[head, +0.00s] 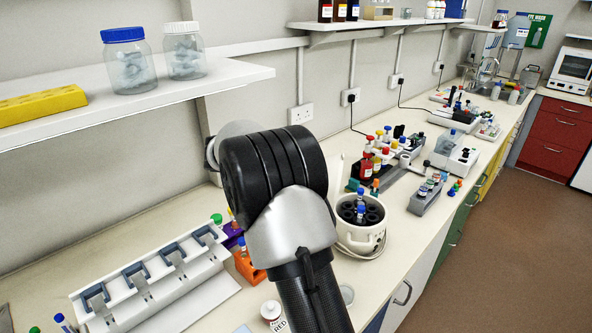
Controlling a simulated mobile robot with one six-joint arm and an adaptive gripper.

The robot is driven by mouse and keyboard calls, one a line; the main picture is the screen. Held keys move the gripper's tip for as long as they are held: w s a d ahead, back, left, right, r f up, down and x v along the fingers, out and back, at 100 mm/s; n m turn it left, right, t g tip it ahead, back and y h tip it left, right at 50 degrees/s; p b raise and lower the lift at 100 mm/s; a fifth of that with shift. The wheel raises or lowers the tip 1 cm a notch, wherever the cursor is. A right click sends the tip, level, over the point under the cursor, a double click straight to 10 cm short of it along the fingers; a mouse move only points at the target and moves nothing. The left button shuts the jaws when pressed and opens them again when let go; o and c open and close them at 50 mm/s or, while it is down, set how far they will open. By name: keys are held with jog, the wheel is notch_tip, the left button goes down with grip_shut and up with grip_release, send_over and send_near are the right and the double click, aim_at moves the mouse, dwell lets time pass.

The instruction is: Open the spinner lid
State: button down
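The spinner (343,240) is a small white round unit near the front edge of the bench, just right of my arm. Its dark rotor (374,217) is exposed from above, and blue-capped tubes (361,210) stand in it. A thin pale upright piece (338,177) rises at the spinner's back left, beside my arm. It looks like the lid seen nearly edge-on and raised, but my arm hides part of this area and I cannot be sure. My arm crosses the middle of the view; my gripper is out of view.
A white pipette stand (150,275) lies along the bench at lower left. An orange rack (249,266) and a white bottle labelled RED (271,312) are close to my arm. A grey tube rack (426,197) stands right of the spinner. A shelf (225,76) overhangs at upper left.

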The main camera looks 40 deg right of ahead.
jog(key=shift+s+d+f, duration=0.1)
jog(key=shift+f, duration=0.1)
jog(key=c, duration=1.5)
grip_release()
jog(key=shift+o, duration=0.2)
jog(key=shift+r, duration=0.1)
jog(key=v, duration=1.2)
